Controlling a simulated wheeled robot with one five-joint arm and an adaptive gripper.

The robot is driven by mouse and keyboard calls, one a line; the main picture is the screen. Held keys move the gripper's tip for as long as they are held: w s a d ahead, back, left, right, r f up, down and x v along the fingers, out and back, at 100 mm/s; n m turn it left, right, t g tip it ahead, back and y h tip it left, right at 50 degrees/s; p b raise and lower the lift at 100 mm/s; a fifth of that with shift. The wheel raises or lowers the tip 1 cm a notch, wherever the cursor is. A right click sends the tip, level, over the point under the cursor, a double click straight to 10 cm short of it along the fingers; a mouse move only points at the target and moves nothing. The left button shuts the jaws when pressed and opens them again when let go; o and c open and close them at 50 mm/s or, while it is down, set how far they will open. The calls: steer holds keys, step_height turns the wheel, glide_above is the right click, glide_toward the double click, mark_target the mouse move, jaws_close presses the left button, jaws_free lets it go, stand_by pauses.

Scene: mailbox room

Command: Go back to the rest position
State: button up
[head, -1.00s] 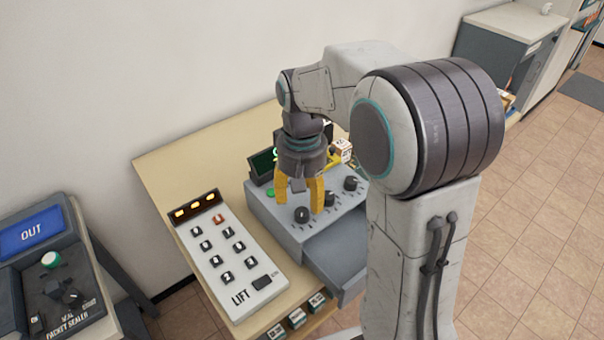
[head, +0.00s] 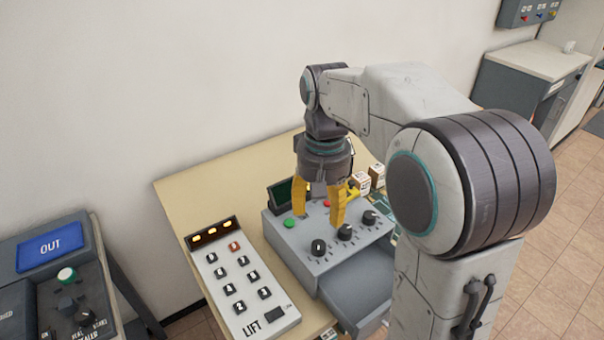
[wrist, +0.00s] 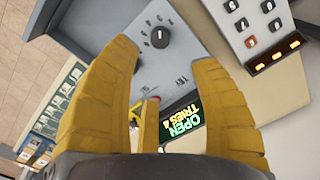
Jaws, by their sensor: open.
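My gripper (head: 319,203) is open, with its yellow fingers apart and nothing between them. In the head view it hangs above the grey control box (head: 290,249), over its back part near the green button (head: 289,223) and the black knobs (head: 345,232). In the wrist view the open fingers (wrist: 150,95) frame part of the box, with one black knob (wrist: 159,37) beyond them. The box's small screen (wrist: 183,126) reads "OPEN" and "TRIES". The drawer (head: 357,288) at the box's front is pulled out and looks empty. My arm hides the box's right side.
The white LIFT keypad (head: 240,285) lies left of the box on the wooden table (head: 185,189). A packet sealer (head: 50,260) with an OUT screen stands at the far left. Small boxes (head: 370,180) sit behind the gripper. Tiled floor (head: 560,240) is free at the right.

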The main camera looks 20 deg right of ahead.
steer(key=f, duration=0.1)
steer(key=f+n, duration=0.1)
steer(key=f, duration=0.1)
steer(key=shift+w+t, duration=0.3)
steer(key=shift+w, duration=0.05)
steer(key=shift+n, duration=0.4)
steer(key=s+f, duration=0.1)
steer(key=s, duration=0.1)
steer(key=s+f, duration=0.1)
steer(key=shift+s+f, duration=0.2)
steer(key=shift+s, duration=0.2)
steer(key=s+r+t, duration=0.2)
steer(key=s+t, duration=0.1)
steer(key=s, duration=1)
steer(key=shift+r, duration=0.25)
steer(key=shift+s+d, duration=0.1)
